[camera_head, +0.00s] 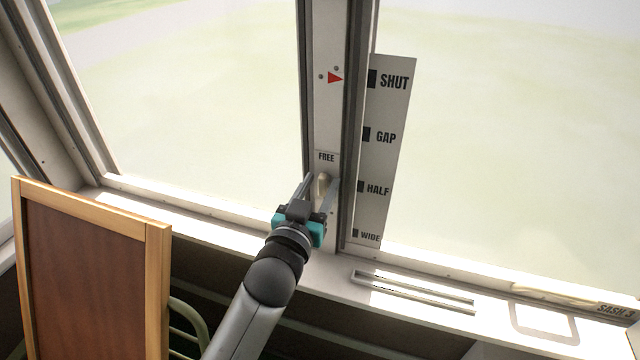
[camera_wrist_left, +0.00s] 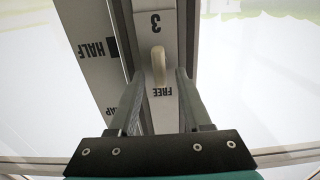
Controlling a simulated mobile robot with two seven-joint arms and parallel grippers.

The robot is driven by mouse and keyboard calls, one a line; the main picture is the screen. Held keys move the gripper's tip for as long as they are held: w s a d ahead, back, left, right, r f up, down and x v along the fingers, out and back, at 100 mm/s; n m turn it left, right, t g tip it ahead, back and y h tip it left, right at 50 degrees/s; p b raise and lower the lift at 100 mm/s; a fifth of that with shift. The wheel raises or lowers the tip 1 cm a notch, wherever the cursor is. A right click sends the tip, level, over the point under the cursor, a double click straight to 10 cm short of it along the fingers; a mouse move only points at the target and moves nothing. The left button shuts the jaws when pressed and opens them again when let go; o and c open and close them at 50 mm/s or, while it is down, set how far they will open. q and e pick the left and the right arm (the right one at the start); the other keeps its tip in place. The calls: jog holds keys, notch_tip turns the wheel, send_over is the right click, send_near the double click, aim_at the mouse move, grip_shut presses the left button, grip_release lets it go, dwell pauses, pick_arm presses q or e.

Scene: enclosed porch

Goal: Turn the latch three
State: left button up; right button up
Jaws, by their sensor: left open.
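The latch (camera_head: 322,184) is a small cream lever on the white window post, just below the word FREE. In the left wrist view the latch (camera_wrist_left: 158,66) stands between the words FREE and the number 3, lying along the post. My left gripper (camera_head: 320,186) is open, with one finger on each side of the latch in the head view. In the left wrist view the left gripper's fingertips (camera_wrist_left: 158,75) are apart, and the latch shows between and slightly beyond them. I cannot tell whether a finger touches it. My right gripper is not in view.
A scale plate (camera_head: 385,150) marked SHUT, GAP, HALF and WIDE stands right of the post. A red pointer (camera_head: 335,77) is level with SHUT. A slotted vent (camera_head: 415,291) lies on the sill. A wood-framed brown board (camera_head: 156,290) stands at lower left.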

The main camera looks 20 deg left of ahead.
pick_arm(q)
jog(key=shift+w, duration=0.25)
jog(key=shift+c, duration=0.3)
grip_shut()
